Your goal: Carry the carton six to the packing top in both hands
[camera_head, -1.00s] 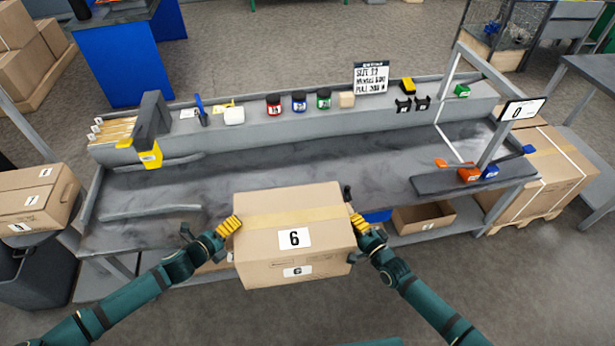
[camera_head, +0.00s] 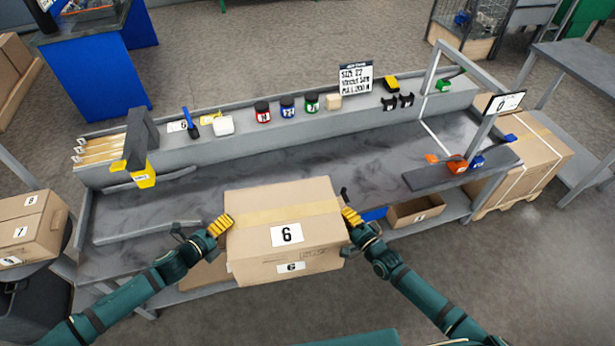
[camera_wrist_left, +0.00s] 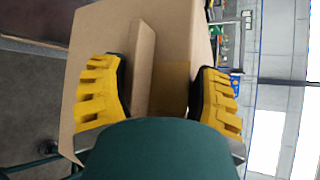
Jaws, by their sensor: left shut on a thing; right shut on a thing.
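The carton six (camera_head: 270,262), a brown box with a tape strip and "6" labels on its top and front, is held level between my two grippers in the head view. My left gripper (camera_head: 219,225) is shut on its left side and my right gripper (camera_head: 351,217) on its right side. In the left wrist view, the yellow fingers of my left gripper (camera_wrist_left: 160,92) close around a raised strip on the carton (camera_wrist_left: 178,30). The packing top (camera_head: 330,165), a grey bench surface, lies behind and partly beneath the carton in the picture; I cannot tell whether they touch.
A back ledge carries jars, a sign (camera_head: 356,77) and small tools. An open box (camera_head: 415,212) sits on the lower shelf. Cartons (camera_head: 30,225) stand at left. The top's middle is clear.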

